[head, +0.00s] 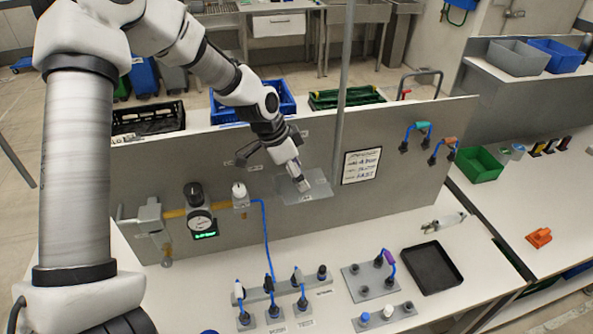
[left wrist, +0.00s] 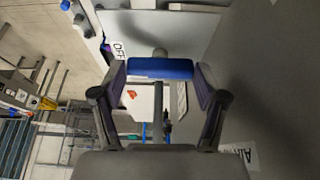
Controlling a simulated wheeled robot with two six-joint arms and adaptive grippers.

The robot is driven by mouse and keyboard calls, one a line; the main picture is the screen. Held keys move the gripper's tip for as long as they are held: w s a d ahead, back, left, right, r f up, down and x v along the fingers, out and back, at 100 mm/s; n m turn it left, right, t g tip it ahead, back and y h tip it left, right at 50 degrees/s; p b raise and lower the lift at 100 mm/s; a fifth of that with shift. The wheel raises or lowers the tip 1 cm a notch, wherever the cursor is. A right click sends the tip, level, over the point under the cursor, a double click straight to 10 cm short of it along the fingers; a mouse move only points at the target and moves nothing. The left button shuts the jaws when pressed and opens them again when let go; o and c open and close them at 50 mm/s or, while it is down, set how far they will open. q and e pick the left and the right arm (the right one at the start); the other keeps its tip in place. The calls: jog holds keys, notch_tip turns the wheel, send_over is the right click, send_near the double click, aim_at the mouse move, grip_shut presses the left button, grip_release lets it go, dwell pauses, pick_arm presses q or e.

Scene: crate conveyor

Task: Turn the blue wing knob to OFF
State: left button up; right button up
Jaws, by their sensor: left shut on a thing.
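The blue wing knob (left wrist: 160,68) shows in the left wrist view as a blue bar lying across the picture on a grey stem. My left gripper (head: 301,184) (left wrist: 160,80) is shut on it, with one finger at each end of the bar. An OFF label (left wrist: 118,48) is on the pale plate to the left of the knob. In the head view the gripper is at a pale, clear-looking plate (head: 320,190) on the grey panel, and it hides the knob. My right gripper is not in view.
The grey upright panel (head: 380,205) carries a round gauge (head: 200,223), a white notice (head: 361,166) and blue hoses with coloured ends (head: 417,130). Below it, the bench holds several hose fittings (head: 270,295), a black tray (head: 432,268) and a pale tool (head: 444,222). A pole (head: 344,80) stands right of my gripper.

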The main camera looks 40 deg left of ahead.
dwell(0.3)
pick_arm(q)
jog(key=o, duration=1)
jog(key=shift+c, duration=0.2)
jog(key=shift+o, duration=1)
jog(key=shift+w+d, duration=0.1)
jog(key=shift+d, duration=0.1)
